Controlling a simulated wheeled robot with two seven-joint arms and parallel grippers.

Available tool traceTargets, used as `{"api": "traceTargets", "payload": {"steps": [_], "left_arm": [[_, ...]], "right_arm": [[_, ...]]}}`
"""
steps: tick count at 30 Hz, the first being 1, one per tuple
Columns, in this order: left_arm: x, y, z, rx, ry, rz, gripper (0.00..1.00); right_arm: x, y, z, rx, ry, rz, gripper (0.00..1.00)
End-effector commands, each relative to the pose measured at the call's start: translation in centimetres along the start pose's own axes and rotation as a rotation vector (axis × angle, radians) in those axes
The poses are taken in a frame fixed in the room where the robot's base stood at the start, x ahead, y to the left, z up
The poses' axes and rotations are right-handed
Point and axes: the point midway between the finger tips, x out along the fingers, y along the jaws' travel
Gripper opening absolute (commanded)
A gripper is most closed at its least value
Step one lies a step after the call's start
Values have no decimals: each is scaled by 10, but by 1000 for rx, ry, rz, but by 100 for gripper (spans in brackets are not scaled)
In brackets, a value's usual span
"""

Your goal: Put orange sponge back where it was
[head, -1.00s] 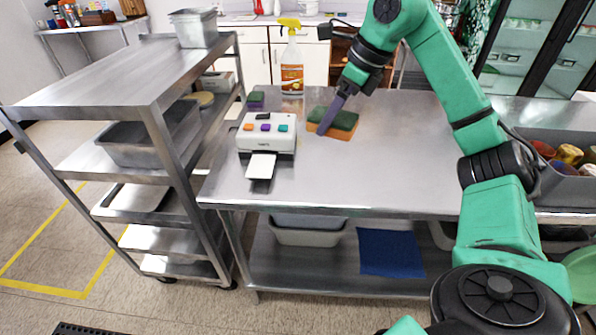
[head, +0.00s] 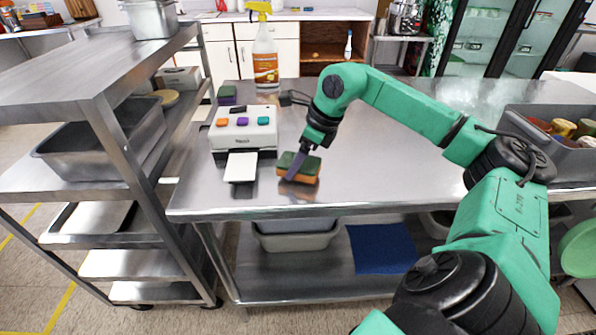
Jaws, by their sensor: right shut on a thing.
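The orange sponge (head: 305,177) has a dark green top and sits at the front part of the steel table (head: 390,150), right of the label printer. My right gripper (head: 292,172) reaches down on it from above and is shut on it. One purple-grey finger shows across the sponge's left side; the other finger is hidden. I cannot tell whether the sponge touches the table or is just above it. My left gripper is not in view.
A white device with coloured buttons (head: 243,133) and a white slip stands left of the sponge. A spray bottle (head: 265,60) and a purple-green sponge (head: 227,95) stand behind. A grey bin (head: 560,150) is at right. The table's middle is clear.

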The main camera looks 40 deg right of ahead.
Motion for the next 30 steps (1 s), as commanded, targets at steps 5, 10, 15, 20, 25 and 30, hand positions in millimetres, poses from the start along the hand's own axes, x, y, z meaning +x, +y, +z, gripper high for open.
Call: {"api": "traceTargets", "payload": {"steps": [5,10,15,20,25,30], "left_arm": [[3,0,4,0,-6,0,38],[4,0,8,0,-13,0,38],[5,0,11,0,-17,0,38],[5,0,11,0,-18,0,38],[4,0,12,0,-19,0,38],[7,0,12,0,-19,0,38]], "right_arm": [[13,0,-6,1,-1,-1,35],[14,0,-6,1,-1,-1,35],[15,0,-6,1,-1,-1,100],[15,0,-6,1,-1,0,100],[3,-1,-6,2,0,-3,100],[-40,-2,-5,1,-2,-6,100]]}}
